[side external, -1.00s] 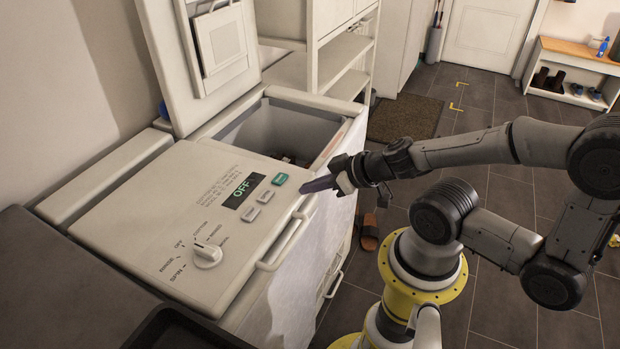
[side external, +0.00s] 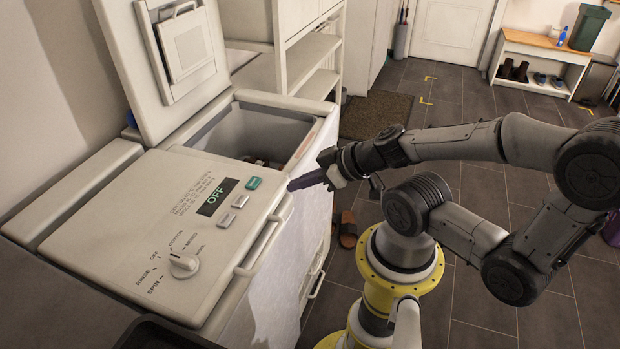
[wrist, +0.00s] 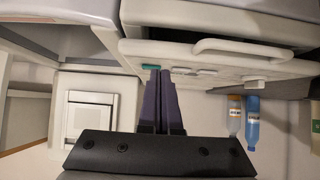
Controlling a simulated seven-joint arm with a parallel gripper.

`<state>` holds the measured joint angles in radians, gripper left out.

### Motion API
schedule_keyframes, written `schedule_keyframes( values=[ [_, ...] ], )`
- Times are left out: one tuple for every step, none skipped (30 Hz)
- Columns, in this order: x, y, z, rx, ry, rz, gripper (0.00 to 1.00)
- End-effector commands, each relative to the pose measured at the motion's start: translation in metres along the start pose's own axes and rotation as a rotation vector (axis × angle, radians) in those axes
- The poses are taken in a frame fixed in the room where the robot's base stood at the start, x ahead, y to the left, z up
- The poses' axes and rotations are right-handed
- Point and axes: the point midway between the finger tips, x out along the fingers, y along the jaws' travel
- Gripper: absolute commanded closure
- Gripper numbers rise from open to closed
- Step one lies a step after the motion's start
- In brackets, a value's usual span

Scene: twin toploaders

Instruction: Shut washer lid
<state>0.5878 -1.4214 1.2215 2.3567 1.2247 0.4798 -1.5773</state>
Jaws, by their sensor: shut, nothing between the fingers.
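The white washer at the back has its lid (side external: 165,70) raised upright, and its tub (side external: 262,130) is open with something dark inside. The raised lid also shows in the wrist view (wrist: 88,115) at left. The nearer white top panel (side external: 150,225) lies flat, with an OFF display (side external: 217,197), buttons and a knob (side external: 183,264). My gripper (side external: 293,185) is shut and empty, its purple fingers at the panel's front right corner. In the wrist view my gripper (wrist: 160,74) points toward the panel near the teal button (wrist: 149,67); contact cannot be told.
A handle (side external: 262,247) runs along the panel's front edge. White shelving (side external: 310,60) stands behind the washer. Orange (wrist: 234,115) and blue (wrist: 252,121) bottles show at right in the wrist view. Sandals (side external: 347,230) lie on the floor beside the washer.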

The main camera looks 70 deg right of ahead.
Motion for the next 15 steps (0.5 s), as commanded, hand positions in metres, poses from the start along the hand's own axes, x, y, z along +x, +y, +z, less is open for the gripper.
schedule_keyframes(
  values=[
    [-0.006, 0.001, 0.000, 0.004, 0.001, 0.007, 1.00],
    [-0.009, 0.001, 0.001, 0.005, -0.002, 0.006, 1.00],
    [-0.012, 0.001, 0.000, 0.005, -0.001, 0.006, 1.00],
    [-0.014, 0.002, 0.000, 0.005, 0.000, 0.006, 1.00],
    [-0.016, 0.002, 0.000, 0.004, 0.001, 0.006, 1.00],
    [-0.018, 0.002, 0.000, 0.003, 0.001, 0.005, 1.00],
    [-0.020, 0.002, 0.000, 0.004, 0.001, 0.005, 1.00],
    [-0.022, 0.002, 0.000, 0.004, 0.002, 0.005, 1.00],
    [-0.024, 0.001, 0.000, 0.003, 0.001, 0.005, 1.00],
    [-0.025, 0.001, 0.000, 0.003, 0.001, 0.004, 1.00],
    [-0.026, 0.001, 0.000, 0.003, 0.001, 0.004, 1.00],
    [-0.028, 0.001, 0.000, 0.002, 0.001, 0.004, 1.00],
    [-0.029, 0.001, 0.000, 0.002, 0.001, 0.003, 1.00],
    [-0.030, 0.001, 0.000, 0.002, 0.000, 0.004, 1.00],
    [-0.031, 0.000, 0.000, 0.001, -0.001, 0.002, 1.00]
  ],
)
